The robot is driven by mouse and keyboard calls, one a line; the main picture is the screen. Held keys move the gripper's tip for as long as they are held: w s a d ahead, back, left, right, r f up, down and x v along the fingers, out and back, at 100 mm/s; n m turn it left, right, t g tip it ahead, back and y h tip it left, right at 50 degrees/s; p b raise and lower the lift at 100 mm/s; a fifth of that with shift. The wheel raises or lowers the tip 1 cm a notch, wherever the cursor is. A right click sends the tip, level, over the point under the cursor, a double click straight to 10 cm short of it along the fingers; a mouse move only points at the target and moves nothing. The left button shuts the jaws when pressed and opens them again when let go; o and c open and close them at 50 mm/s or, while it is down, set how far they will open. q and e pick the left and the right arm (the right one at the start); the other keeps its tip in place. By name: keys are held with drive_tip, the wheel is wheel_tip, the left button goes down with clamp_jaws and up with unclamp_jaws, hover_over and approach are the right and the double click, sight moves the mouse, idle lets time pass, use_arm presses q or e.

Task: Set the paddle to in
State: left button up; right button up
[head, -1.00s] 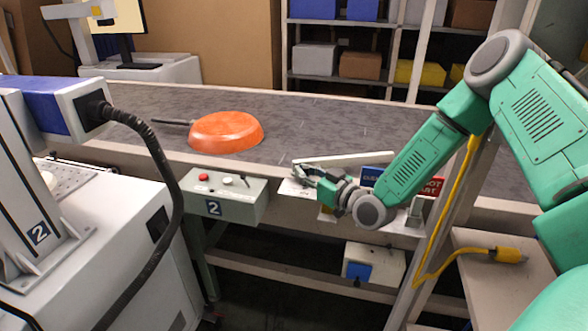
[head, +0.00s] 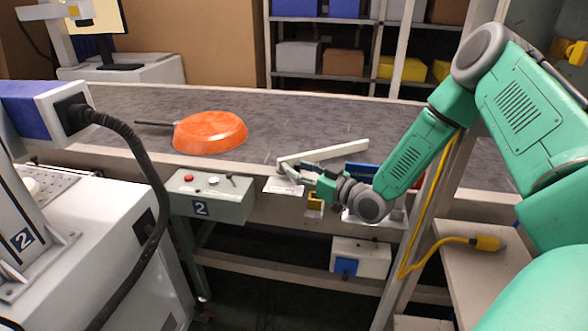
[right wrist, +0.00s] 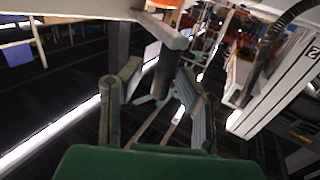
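The paddle (head: 335,151) is a long pale bar at the conveyor's near edge. Its left end is by the near rail and its right end reaches up and right over the belt. My right gripper (head: 296,177) is at the paddle's left end, on the near side of the rail. In the right wrist view, the paddle's pale end (right wrist: 163,30) is above a dark upright post (right wrist: 165,75). The fingers of my right gripper (right wrist: 158,75) stand apart with the post between them. Firm contact cannot be told. My left gripper is not in view.
An orange pan (head: 210,132) lies upside down on the grey belt (head: 270,110), left of the paddle. A control box (head: 212,205) with buttons hangs on the near side. A blue sign (head: 360,172) stands behind my right forearm. A white machine (head: 90,240) fills the left.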

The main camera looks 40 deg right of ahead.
drive_tip(key=shift+s+r, duration=0.1)
drive_tip(key=shift+r, duration=0.15)
drive_tip(key=shift+w+d+f, duration=0.1)
drive_tip(key=shift+w+f, duration=0.05)
drive_tip(key=shift+w, duration=0.2)
drive_tip(key=shift+r, duration=0.3)
wheel_tip(320, 180, up, 9)
drive_tip(key=shift+s+d, duration=0.15)
idle(0.4)
